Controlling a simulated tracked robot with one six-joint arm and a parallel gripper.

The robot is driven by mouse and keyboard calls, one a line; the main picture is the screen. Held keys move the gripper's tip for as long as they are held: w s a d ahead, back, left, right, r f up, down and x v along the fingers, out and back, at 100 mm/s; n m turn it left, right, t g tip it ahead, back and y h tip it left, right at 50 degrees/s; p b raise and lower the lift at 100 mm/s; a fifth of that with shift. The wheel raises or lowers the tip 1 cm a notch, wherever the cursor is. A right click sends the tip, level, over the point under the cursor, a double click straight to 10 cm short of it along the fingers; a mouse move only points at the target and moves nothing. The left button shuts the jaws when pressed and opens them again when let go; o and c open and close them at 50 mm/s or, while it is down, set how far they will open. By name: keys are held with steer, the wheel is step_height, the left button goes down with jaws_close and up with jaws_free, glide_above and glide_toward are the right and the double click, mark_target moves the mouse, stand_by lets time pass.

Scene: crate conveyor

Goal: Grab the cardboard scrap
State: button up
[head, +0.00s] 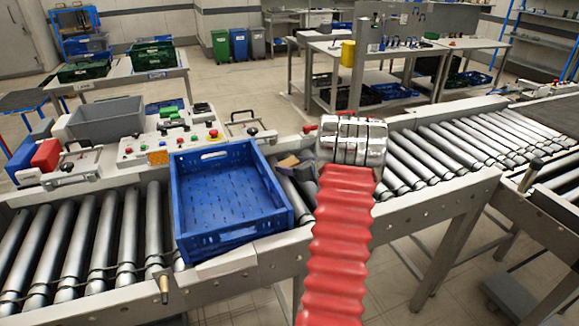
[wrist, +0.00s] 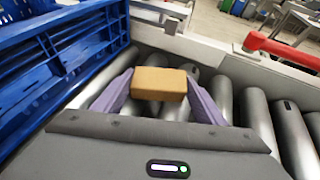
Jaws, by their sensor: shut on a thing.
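The cardboard scrap (wrist: 159,83) is a small tan block, seen in the wrist view between the two purple fingers of my gripper (wrist: 160,90). My gripper is shut on it, with a finger at each side. Metal rollers show beneath and behind it. In the head view my gripper (head: 300,167) is low over the rollers, just right of the blue crate, and a bit of the brown scrap (head: 288,161) shows there. My arm hides part of the gripper. I cannot tell whether the scrap touches the rollers.
An empty blue crate (head: 181,205) sits tilted on the conveyor rollers (head: 128,225), close to the left of my gripper. A control panel (head: 140,149) with buttons and a grey bin (head: 106,120) stand behind the conveyor. The rollers to the right (head: 470,140) are clear.

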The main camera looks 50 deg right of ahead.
mark_target(292, 164)
step_height(292, 164, up, 10)
steer(key=shift+r, duration=0.1)
stand_by(0.6)
